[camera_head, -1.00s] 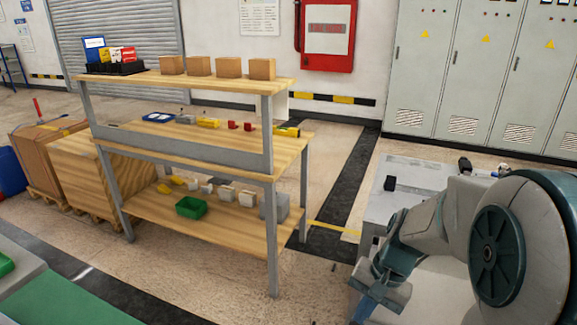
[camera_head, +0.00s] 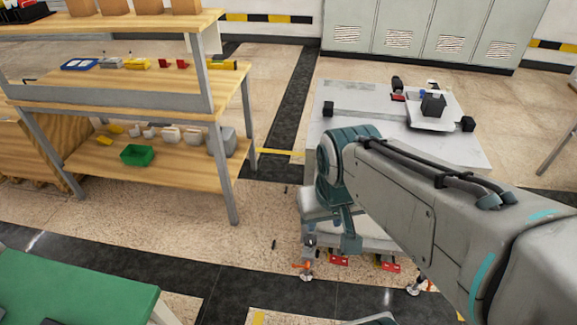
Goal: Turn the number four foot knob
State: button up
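A grey machine table (camera_head: 450,150) stands right of the wooden bench, with levelling feet near the floor. One foot (camera_head: 306,275) shows at its front left, with an orange-red piece beside it. Another foot (camera_head: 414,288) shows farther right, partly behind my arm. Red tags or blocks (camera_head: 390,266) sit low between them. No number is readable, so I cannot tell which foot is number four. My gripper (camera_head: 331,238) hangs below the teal wrist in front of the table, above the feet. Its fingers are small and unclear against the table; I see nothing held in it.
A wooden bench (camera_head: 150,107) with metal legs stands at left; a green bin (camera_head: 137,155) is on its lower shelf. A green-topped table (camera_head: 80,285) is at lower left. Grey cabinets (camera_head: 420,30) line the back.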

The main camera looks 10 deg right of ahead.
aim_at(310, 240)
jog(key=z, duration=0.05)
jog(key=k, duration=0.6)
jog(key=z, duration=0.35)
jog(key=i, duration=1.15)
jog(key=z, duration=0.25)
